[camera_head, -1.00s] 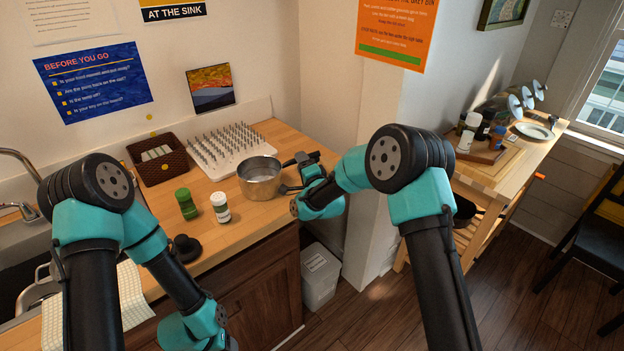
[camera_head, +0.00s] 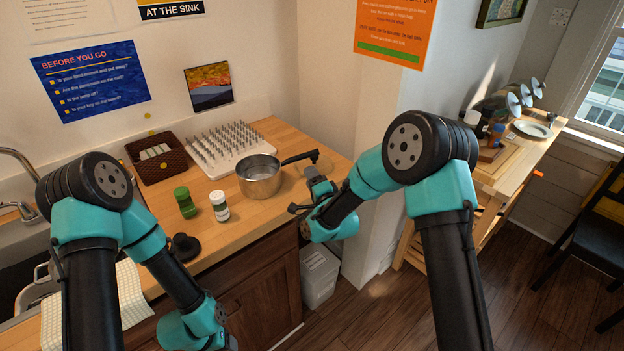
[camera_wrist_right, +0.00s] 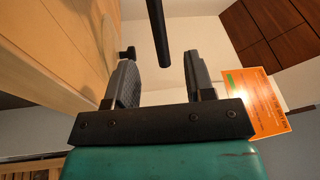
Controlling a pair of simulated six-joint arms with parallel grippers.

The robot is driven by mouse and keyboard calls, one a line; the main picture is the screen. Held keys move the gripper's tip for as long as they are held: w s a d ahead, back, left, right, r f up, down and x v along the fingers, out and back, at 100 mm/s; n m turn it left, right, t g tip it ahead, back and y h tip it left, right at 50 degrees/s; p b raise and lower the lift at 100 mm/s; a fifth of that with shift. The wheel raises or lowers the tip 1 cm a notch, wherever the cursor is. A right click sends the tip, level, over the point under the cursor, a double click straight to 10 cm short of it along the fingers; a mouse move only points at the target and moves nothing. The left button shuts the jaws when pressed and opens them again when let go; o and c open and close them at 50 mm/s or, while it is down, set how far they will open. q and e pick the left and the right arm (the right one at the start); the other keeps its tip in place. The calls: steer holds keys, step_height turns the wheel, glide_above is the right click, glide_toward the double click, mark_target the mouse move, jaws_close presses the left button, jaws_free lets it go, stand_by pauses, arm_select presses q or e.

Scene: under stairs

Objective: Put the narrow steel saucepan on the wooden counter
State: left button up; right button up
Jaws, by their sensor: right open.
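The narrow steel saucepan (camera_head: 259,178) stands upright on the wooden counter (camera_head: 262,219) in the head view. Its black handle points right, toward the counter's right end. My right gripper (camera_head: 304,190) is open and empty, to the right of the pan and just below the handle's end in the picture. In the right wrist view, the dark handle (camera_wrist_right: 159,32) shows in line with the gap between the open fingers (camera_wrist_right: 162,82), apart from both. My left arm reaches down in front of the counter; its gripper is out of the picture.
A small black round object (camera_head: 184,247) sits at the front edge. A wall corner rises right of the counter.

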steer(key=s+d+f+n+g+h, duration=0.25)
steer(key=s+d+f+g, duration=0.35)
steer(key=f, duration=0.5)
steer(key=s+d+f+n+g+h, duration=0.1)
steer(key=s+d+f+n+g, duration=0.2)
steer(key=s+d+f, duration=0.5)
steer(key=s+d+f+n+g, duration=0.1)
steer(key=s+f+g, duration=0.3)
steer(key=s, duration=0.7)
steer(key=s+d+f+n+g, duration=0.2)
steer(key=s+f, duration=0.4)
steer(key=s, duration=0.5)
steer(key=n+g, duration=0.1)
steer(key=g, duration=0.1)
steer(key=shift+s+d+f+g, duration=0.2)
steer(key=shift+s+f+g, duration=0.15)
steer(key=shift+s+g, duration=0.05)
steer(key=shift+w, duration=0.1)
